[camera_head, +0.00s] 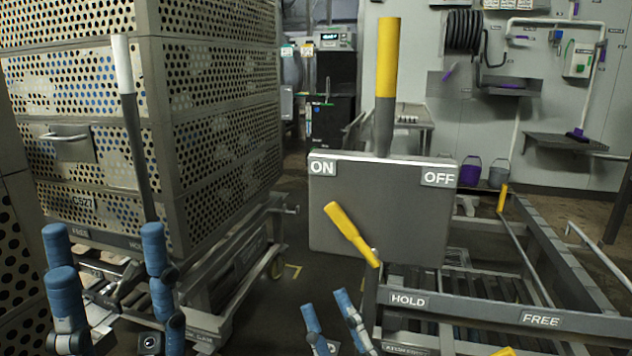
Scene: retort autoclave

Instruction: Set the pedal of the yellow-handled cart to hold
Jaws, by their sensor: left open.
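The yellow-handled cart (470,306) is a low grey roller frame at the lower right. Its front bar carries a HOLD label (408,300) at left and a FREE label (541,319) at right. A short yellow lever (352,235) leans up-left from the HOLD end of the bar. Small yellow parts (503,351) show at the bottom edge, cut off; I cannot tell which part is the pedal. My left gripper (106,246) is open and empty before the left cart. My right gripper (328,304) is low, left of the yellow-handled cart; its jaw state is unclear.
A tall yellow-topped lever (387,65) rises at a grey ON/OFF panel (375,215). At left stands a cart stacked with perforated crates (215,140), with a white-tipped lever (122,65). Purple and grey buckets (471,172) stand behind. Some floor shows between the carts.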

